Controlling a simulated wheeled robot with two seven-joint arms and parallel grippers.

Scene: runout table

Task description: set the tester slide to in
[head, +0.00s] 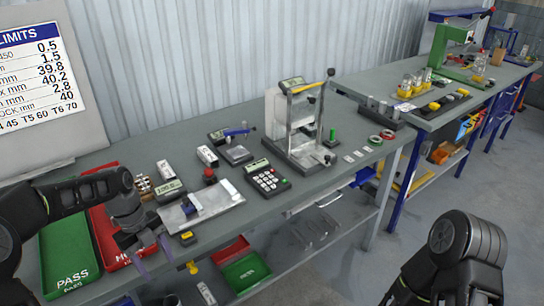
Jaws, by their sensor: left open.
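The tester (275,118) stands near the back middle of the grey bench, a pale upright housing with a silver frame, a small display on top and a black-knobbed lever. A low slide with a dark knob (328,158) shows at the front right of its base; I cannot tell whether it is in or out. My left gripper (152,254) is open and empty, pointing down over the bench's front edge by the red tray, well left of the tester. My right arm shows at the lower right; its gripper is out of frame.
A green PASS tray (66,245) and a red tray (107,240) lie at the left. A keypad device (268,180), a metal plate (200,206) and small gauges lie between my left gripper and the tester. Tape rings (375,140) lie right of the tester.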

